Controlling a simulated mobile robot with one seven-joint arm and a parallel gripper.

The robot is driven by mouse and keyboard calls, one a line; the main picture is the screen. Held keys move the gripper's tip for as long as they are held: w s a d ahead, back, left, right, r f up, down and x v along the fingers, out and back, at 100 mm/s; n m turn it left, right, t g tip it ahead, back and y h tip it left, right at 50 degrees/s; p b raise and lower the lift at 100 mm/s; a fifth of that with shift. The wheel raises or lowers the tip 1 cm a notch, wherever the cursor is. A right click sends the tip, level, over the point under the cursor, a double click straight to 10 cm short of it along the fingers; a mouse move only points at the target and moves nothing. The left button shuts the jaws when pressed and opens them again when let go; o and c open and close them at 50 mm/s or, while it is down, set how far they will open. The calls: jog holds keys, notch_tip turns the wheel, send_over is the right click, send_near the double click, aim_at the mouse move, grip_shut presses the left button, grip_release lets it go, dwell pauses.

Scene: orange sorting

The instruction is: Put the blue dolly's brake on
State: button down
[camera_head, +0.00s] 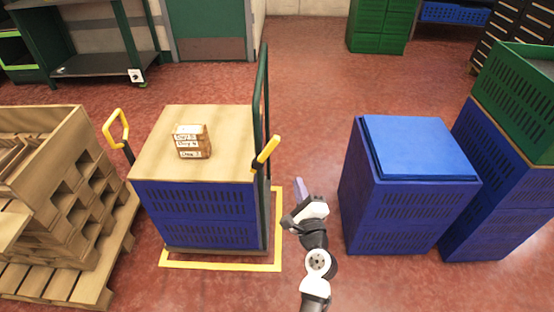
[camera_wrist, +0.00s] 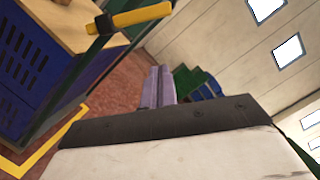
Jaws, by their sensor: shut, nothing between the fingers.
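The dolly carries blue slatted crates (camera_head: 200,215) with a wooden board (camera_head: 225,150) on top. It stands inside a yellow square outline on the floor. A tall dark green handle frame (camera_head: 262,95) rises at its right side. A yellow-gripped lever (camera_head: 266,153) sticks out there, tilted up to the right. It also shows at the upper left in the wrist view (camera_wrist: 143,15). My gripper (camera_head: 301,190) is to the right of the dolly, below and right of the lever and apart from it. Its lilac fingers (camera_wrist: 158,88) are together and empty.
A small labelled box stack (camera_head: 192,142) sits on the board. A yellow loop handle (camera_head: 116,128) and wooden pallets (camera_head: 70,230) are left of the dolly. A lidded blue crate stack (camera_head: 395,215) stands right of my arm.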

aim_at(264, 155)
jog(key=shift+s+d+f, duration=0.1)
jog(key=shift+d+f, duration=0.15)
jog(key=w+a+r+p, duration=0.3)
jog(key=w+a+p, duration=0.2)
jog(key=w, duration=0.4)
jog(key=shift+w+a+p, duration=0.35)
jog(key=shift+r, duration=0.1)
jog(key=shift+r, duration=0.15)
jog(key=shift+a+r+p, duration=0.15)
jog(key=shift+a+p, duration=0.05)
jog(key=shift+p, duration=0.1)
